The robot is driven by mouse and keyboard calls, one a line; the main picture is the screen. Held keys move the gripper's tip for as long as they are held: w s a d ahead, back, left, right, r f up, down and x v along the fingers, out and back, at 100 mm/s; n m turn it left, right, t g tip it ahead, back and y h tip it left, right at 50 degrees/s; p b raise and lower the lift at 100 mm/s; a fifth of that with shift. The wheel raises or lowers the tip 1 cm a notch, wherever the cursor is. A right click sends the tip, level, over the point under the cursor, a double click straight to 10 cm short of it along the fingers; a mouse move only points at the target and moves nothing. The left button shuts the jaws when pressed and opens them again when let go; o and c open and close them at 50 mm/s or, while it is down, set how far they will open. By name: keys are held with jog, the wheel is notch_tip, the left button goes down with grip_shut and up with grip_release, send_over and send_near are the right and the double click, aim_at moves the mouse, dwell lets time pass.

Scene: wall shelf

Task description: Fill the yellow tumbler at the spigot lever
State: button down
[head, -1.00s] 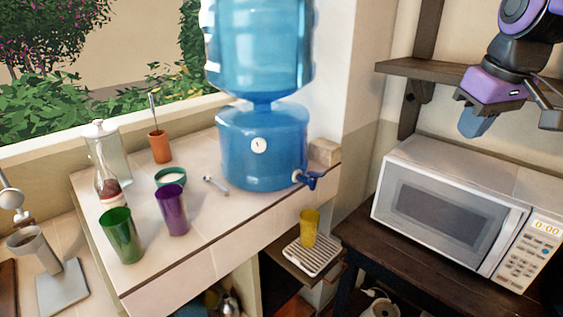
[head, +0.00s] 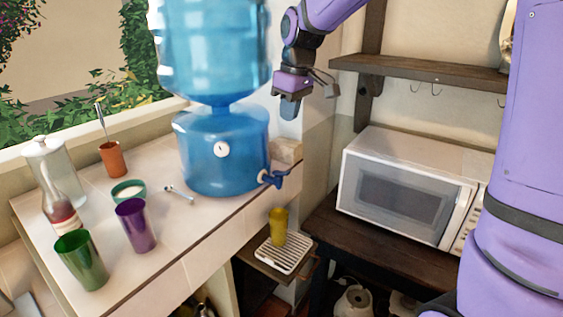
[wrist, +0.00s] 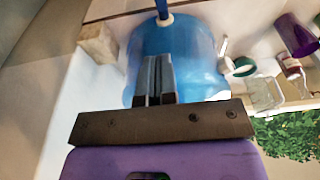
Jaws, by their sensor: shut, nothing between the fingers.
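The yellow tumbler (head: 278,226) stands upright on a white slatted drip tray (head: 284,254), below the spigot. The blue spigot lever (head: 274,178) sticks out from the lower right of the blue water dispenser (head: 222,158). In the wrist view a blue spigot part (wrist: 162,9) shows at the top edge, beyond my fingers. My gripper (head: 291,106) is shut and empty, pointing down above and slightly right of the spigot, apart from it. The shut fingers show in the wrist view (wrist: 154,78) in front of the dispenser. The tumbler is not visible in the wrist view.
A purple tumbler (head: 135,225), a green tumbler (head: 80,260), a bowl (head: 128,190) and a spoon (head: 179,194) are on the tiled counter. A wooden block (head: 286,151) sits beside the dispenser. A microwave (head: 405,188) and a wall shelf (head: 420,73) are at right.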

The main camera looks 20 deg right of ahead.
jog(key=shift+f, duration=0.1)
send_near(281, 172)
jog(key=f, duration=0.5)
jog(key=shift+w+d, duration=0.1)
jog(key=shift+w, duration=0.25)
jog(key=shift+s+d+f, duration=0.1)
jog(key=shift+s+f, duration=0.05)
jog(key=shift+f, duration=0.5)
